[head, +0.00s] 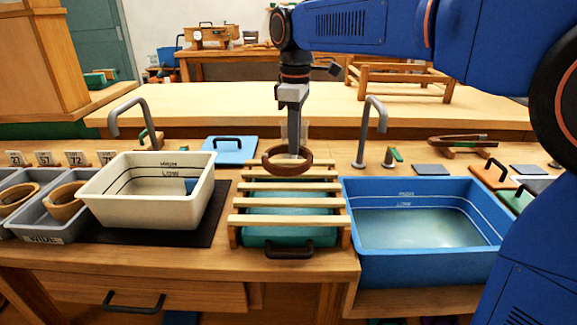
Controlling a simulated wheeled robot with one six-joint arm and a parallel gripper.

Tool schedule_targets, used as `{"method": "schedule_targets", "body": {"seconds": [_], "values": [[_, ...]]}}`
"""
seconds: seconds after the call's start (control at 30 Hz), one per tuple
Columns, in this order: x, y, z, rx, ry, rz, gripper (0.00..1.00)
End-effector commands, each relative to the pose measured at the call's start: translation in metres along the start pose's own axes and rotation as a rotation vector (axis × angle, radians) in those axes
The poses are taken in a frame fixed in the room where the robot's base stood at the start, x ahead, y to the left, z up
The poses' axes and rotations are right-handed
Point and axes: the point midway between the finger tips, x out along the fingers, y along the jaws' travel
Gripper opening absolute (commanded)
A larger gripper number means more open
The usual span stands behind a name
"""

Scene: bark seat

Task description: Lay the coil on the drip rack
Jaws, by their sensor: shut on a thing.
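A brown ring-shaped coil (287,168) shows above the back part of the drip rack. My gripper (294,152) points straight down and is shut on the coil at its far side. The drip rack (288,220) is a row of pale wooden slats over a teal tray (288,236). The coil lies roughly flat. I cannot tell whether it touches the slats or hangs just above them. The fingertips are partly hidden by the coil.
A white water basin (150,215) stands left of the rack, and a blue basin (420,262) stands right. Taps (372,125) rise behind. Grey bins with coils (35,230) stand at far left.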

Motion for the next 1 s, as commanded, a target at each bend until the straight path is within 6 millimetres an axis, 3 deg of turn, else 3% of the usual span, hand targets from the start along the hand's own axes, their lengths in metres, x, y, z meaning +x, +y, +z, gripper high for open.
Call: {"method": "schedule_targets", "body": {"seconds": [0.27, 0.53, 0.93, 1.0], "values": [[0.021, 0.000, 0.000, 0.000, -0.001, -0.001, 0.00], [0.054, 0.000, 0.000, 0.000, -0.001, -0.001, 0.00], [0.060, 0.000, 0.000, 0.000, 0.000, 0.000, 0.00], [0.060, 0.000, 0.000, 0.000, 0.000, 0.000, 0.21]]}}
